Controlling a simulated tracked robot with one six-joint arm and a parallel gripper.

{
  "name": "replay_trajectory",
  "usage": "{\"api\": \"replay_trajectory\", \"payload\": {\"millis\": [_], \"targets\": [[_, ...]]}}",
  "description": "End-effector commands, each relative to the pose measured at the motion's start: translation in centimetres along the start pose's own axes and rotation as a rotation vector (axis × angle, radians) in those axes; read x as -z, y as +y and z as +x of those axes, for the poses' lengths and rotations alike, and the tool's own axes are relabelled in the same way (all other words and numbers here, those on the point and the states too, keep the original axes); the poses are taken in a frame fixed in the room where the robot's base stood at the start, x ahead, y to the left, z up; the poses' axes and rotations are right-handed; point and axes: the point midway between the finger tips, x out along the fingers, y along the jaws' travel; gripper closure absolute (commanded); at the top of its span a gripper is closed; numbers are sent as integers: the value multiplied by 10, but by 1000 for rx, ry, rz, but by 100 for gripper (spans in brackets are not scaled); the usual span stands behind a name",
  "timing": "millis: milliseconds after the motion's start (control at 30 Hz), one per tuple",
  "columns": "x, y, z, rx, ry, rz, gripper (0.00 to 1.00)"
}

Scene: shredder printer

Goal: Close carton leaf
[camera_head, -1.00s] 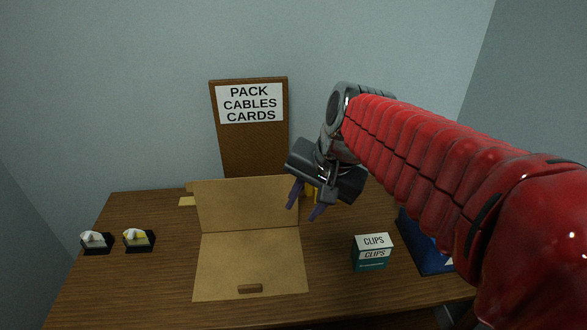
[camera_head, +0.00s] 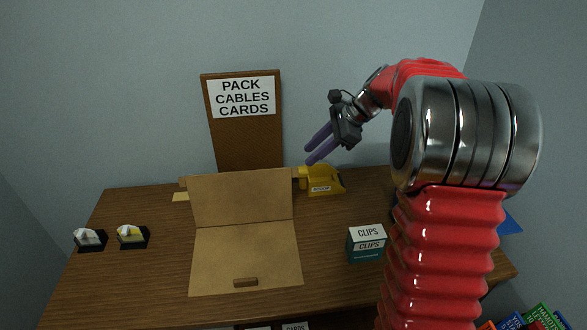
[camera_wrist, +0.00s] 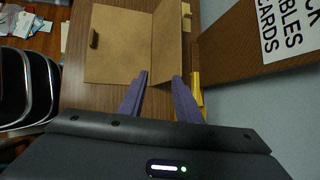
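A brown cardboard carton has a broad front panel (camera_head: 245,268) with a small brown tab (camera_head: 246,282) near its front edge. A second panel (camera_head: 243,200) stands up at its back. The wrist view shows the front panel (camera_wrist: 118,50), the tab (camera_wrist: 95,39) and the raised panel (camera_wrist: 166,40). My gripper (camera_head: 311,156) is above and behind the carton's back right corner, clear of it. Its purple fingers are apart with nothing between them, as the wrist view also shows (camera_wrist: 160,82).
A yellow device (camera_head: 322,182) sits behind right of the carton. A teal clips box (camera_head: 366,245) stands to the right. Two small black holders (camera_head: 90,241) (camera_head: 132,237) are at left. A brown sign board (camera_head: 248,145) stands behind. The desk front left is bare.

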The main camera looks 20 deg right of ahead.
Motion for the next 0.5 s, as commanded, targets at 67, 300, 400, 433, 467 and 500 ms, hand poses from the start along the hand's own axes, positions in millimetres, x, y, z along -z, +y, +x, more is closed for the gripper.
{"api": "replay_trajectory", "payload": {"millis": [67,300,400,433,467,500], "targets": [[18,-15,5,7,-31,90,69],[58,-46,14,23,-114,303,69],[65,-52,16,26,-131,342,69],[66,-52,16,27,-134,348,69],[66,-53,16,27,-135,352,69],[67,-53,16,27,-136,354,69]]}}
